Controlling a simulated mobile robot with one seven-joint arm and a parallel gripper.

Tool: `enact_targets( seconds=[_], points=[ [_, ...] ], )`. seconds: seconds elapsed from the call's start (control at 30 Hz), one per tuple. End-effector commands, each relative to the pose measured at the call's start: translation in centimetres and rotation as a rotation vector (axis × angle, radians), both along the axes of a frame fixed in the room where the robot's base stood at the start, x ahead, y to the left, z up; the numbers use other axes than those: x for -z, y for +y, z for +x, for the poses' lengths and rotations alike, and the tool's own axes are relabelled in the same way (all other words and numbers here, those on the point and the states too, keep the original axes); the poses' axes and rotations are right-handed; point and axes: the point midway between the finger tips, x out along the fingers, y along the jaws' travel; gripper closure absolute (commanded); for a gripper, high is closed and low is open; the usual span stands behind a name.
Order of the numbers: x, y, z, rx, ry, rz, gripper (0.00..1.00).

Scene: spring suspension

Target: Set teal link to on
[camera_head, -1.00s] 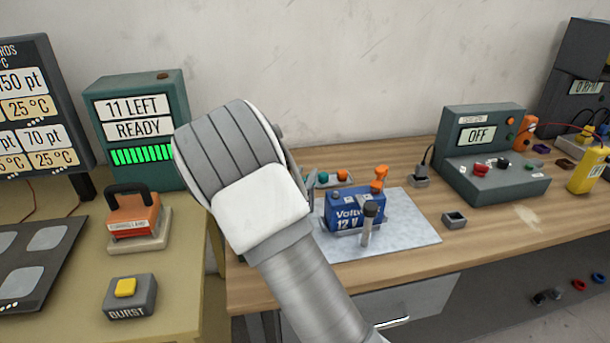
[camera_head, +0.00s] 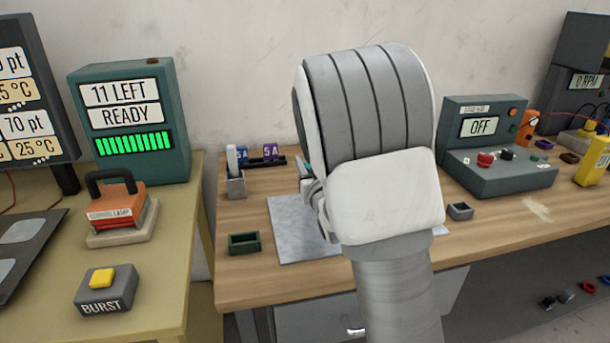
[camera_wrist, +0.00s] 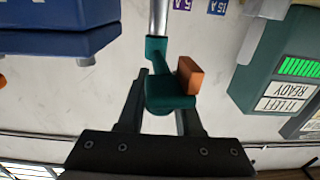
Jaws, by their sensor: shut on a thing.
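In the wrist view, my gripper (camera_wrist: 163,95) is shut on the teal link (camera_wrist: 156,50), a teal piece with a collar around a grey metal rod. An orange block (camera_wrist: 190,76) sits against its right side. In the head view, my arm hides most of the gripper, and only a small teal part (camera_head: 304,168) shows at its left edge. Where the link's far end sits cannot be told.
A large blue body (camera_wrist: 60,40) is close at the left in the wrist view. A grey mat (camera_head: 285,225), green tray (camera_head: 244,243), pen holder (camera_head: 236,186) and fuse rack (camera_head: 270,160) are left of my arm. A teal READY box (camera_head: 130,120) stands on the left table.

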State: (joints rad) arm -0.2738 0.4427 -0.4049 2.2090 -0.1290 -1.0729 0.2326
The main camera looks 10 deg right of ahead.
Motion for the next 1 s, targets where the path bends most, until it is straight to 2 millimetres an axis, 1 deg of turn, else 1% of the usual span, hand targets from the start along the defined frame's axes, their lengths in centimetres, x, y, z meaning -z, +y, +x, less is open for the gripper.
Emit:
enact_targets(
  seconds=[0.03, 0.07, 0.43, 0.67, 1.0],
  points=[
    [0.33, -0.48, -0.02, -0.023, -0.004, 0.0, 1.0],
    [0.28, -0.54, -0.03, -0.04, -0.004, 0.001, 1.0],
    [0.07, -0.78, -0.05, -0.199, 0.0, -0.001, 1.0],
    [-0.06, -0.84, -0.02, -0.235, -0.001, -0.001, 1.0],
    [-0.13, -0.78, -0.01, -0.241, -0.001, 0.0, 1.0]
  ],
)
